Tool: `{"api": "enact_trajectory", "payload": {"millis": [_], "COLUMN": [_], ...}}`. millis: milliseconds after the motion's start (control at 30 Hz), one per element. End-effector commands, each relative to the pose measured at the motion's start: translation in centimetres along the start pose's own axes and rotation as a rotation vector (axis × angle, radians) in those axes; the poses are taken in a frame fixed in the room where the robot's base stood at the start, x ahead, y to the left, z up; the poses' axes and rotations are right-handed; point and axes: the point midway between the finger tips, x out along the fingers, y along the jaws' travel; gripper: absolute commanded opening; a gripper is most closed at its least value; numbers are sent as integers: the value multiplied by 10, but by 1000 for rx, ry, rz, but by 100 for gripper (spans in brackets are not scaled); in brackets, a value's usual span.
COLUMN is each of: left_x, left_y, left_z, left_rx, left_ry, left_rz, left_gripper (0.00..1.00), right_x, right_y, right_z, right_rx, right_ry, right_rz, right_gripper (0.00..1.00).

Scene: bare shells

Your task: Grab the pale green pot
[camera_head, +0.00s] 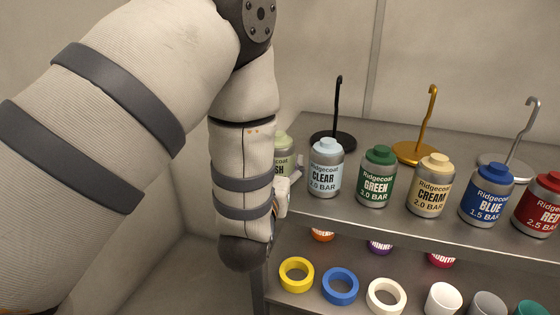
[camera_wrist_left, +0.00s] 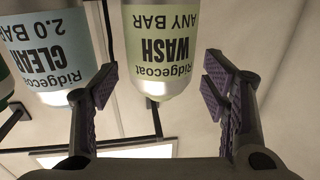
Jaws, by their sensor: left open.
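The pale green pot (camera_head: 283,144), labelled WASH, stands at the left end of the upper shelf, mostly hidden behind my left arm in the head view. In the left wrist view the pot (camera_wrist_left: 160,30) appears upside down, its label facing the camera. I see no contact between fingers and pot. In the head view the left gripper is largely hidden behind its own wrist. My right gripper is not in view.
The light blue CLEAR pot (camera_head: 326,167) stands close to the right, also near a finger in the wrist view. Green (camera_head: 377,175), cream (camera_head: 431,184) and other pots follow along the shelf (camera_head: 340,214). Hooked stands (camera_head: 334,139) rise behind. Rings (camera_head: 340,287) and cups (camera_head: 443,299) sit below.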

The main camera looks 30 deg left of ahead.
Motion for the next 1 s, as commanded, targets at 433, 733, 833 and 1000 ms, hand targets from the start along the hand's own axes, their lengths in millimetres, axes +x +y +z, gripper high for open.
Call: {"api": "enact_trajectory", "payload": {"millis": [433,733,833,1000], "left_x": [44,44,44,44], "left_y": [0,0,0,0], "left_z": [-6,-7,-7,-22], "left_rx": [-2,-2,-2,-5], "left_ry": [3,5,5,12], "left_rz": [0,0,0,0], "left_gripper": [68,17,17,17], "right_x": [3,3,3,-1], "right_y": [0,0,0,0], "right_z": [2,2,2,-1], "right_rx": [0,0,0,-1], "right_ry": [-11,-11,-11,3], "right_rz": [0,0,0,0], "right_gripper": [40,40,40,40]}}
